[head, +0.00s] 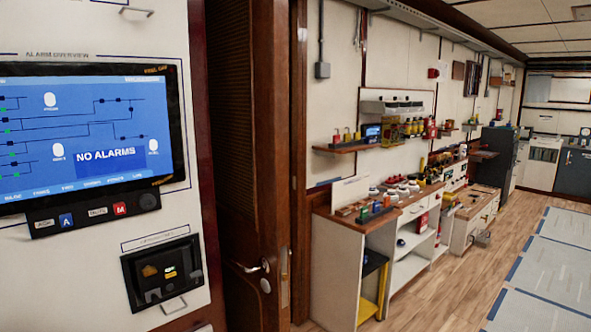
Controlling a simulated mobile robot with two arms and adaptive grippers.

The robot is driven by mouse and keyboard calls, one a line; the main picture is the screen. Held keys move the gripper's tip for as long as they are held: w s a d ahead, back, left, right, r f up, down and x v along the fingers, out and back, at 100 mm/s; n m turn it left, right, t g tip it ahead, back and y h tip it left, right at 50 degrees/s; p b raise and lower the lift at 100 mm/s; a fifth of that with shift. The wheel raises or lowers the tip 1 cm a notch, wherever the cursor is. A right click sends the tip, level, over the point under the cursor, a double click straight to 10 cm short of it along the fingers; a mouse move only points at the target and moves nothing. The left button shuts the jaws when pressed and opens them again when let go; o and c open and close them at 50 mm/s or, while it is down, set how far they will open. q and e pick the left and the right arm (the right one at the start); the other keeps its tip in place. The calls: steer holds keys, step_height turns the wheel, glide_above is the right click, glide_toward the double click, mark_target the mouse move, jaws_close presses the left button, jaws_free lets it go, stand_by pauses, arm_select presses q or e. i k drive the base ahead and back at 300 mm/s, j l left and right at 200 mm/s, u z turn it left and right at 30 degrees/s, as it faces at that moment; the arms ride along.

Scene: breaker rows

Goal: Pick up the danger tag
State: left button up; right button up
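I cannot make out a danger tag for certain in the head view. Several small red, yellow and orange items, possibly padlocks or tags (346,135), stand on the wooden wall shelf (350,149); they are too small to identify. More small coloured items (376,207) lie on the wooden top of the white workbench (336,262). Neither of my grippers shows in this view.
An alarm screen (90,135) reading "NO ALARMS" is on the near left wall, above a black recessed box (163,272). A brown wooden door (252,180) stands beside it. Wooden floor (465,275) is clear right of the benches, with blue-edged grey mats (555,265) farther right.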

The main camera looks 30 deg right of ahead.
mark_target(336, 139)
steer(key=i+l, duration=0.15)
steer(key=l, duration=0.2)
steer(key=i+l, duration=0.2)
steer(key=l, duration=0.15)
steer(key=i+l+u, duration=0.1)
steer(key=l, duration=0.25)
steer(key=i+l, duration=0.2)
steer(key=l, duration=0.2)
steer(key=i+l, duration=0.15)
steer(key=l, duration=0.2)
steer(key=i+l+u, duration=0.1)
steer(key=l, duration=0.3)
steer(key=i, duration=0.05)
